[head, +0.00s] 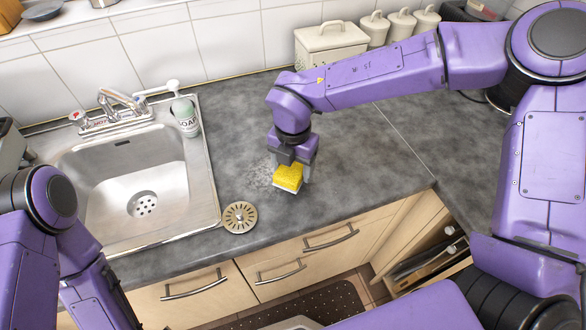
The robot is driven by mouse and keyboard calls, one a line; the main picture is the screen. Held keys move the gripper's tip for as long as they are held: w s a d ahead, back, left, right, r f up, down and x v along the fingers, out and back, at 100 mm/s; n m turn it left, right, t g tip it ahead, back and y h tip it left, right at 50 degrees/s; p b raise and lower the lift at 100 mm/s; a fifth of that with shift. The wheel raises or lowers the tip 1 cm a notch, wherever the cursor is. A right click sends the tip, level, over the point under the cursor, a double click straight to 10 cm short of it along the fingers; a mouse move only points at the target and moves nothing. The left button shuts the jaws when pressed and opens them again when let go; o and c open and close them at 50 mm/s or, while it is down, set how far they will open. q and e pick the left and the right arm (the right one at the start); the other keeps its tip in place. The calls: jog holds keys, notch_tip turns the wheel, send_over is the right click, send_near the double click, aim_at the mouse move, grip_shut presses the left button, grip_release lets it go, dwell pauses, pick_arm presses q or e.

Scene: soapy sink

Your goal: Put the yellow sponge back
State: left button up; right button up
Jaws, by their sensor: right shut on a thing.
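The yellow sponge (288,177) has a pale underside and is held between the fingers of my right gripper (291,172). It is at the grey counter, right of the sink, over or on a speckled wet-looking patch. I cannot tell whether its underside touches the counter. My right gripper points down and is shut on the sponge. My left arm comes in at the left edge, in front of the sink. Its gripper is not in view.
The steel sink (131,195) is at the left, with a tap (122,103) and a soap bottle (185,117) at its back. A round drain strainer (240,217) lies near the counter's front edge. A bread box (331,49) and canisters (400,24) stand at the back. The counter (370,165) right of the sponge is clear.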

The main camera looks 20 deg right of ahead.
aim_at(293, 175)
notch_tip(293, 175, down, 3)
jog(key=shift+d+r, duration=0.1)
jog(key=shift+d, duration=0.05)
jog(key=shift+w+f, duration=0.1)
jog(key=shift+f, duration=0.3)
jog(key=o, duration=1)
jog(key=shift+r, duration=0.35)
notch_tip(293, 175, up, 12)
jog(key=shift+f+b, duration=0.15)
jog(key=shift+b, duration=0.6)
